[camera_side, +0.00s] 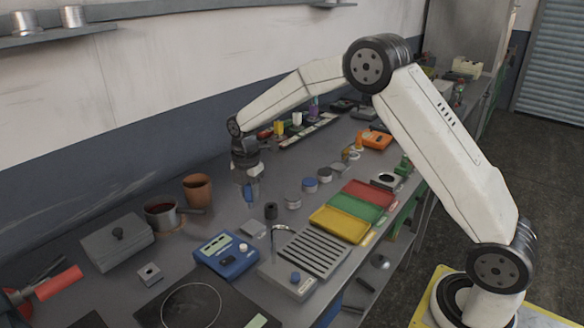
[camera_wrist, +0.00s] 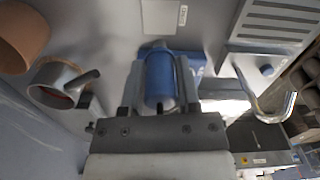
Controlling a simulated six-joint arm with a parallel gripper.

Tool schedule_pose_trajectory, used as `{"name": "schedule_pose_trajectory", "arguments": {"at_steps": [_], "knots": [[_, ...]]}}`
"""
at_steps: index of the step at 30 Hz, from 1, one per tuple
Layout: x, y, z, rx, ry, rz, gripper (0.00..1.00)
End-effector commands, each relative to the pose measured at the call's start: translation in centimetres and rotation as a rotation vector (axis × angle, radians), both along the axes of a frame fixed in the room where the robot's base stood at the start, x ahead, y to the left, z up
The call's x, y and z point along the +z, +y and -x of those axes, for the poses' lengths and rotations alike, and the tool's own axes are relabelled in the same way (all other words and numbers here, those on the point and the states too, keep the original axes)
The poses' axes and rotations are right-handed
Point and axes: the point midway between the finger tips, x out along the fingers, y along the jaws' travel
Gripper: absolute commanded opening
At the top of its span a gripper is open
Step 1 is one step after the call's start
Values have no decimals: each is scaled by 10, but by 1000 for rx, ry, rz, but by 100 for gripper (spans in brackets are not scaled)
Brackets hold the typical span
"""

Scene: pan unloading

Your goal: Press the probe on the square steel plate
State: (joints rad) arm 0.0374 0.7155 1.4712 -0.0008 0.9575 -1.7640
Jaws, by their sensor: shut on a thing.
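My gripper (camera_side: 249,178) points down above the bench and is shut on a blue, rounded probe (camera_side: 249,194). In the wrist view the probe (camera_wrist: 159,82) sits between the two fingers, and its lower tip is hard to make out. A pale flat plate with a small label (camera_wrist: 165,17) shows at the top of the wrist view, ahead of the probe. A pale flat patch (camera_side: 252,229) lies on the bench below the gripper in the side view; I cannot tell whether it is the same plate. The probe looks clear of the bench.
A blue meter (camera_side: 227,254), a ribbed drain tray with a tap (camera_side: 314,251) and a black cylinder (camera_side: 271,211) stand close by. A pot (camera_side: 161,213) and a brown cup (camera_side: 197,189) are left. Coloured trays (camera_side: 339,224) lie right. Bare bench shows around the gripper.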

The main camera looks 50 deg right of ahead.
Motion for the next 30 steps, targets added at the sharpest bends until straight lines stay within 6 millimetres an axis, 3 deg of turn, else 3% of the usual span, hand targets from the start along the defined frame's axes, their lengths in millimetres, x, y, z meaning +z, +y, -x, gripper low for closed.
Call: {"name": "schedule_pose_trajectory", "arguments": {"at_steps": [30], "knots": [[-49, 0, 0, 0, 0, 0, 0]]}}
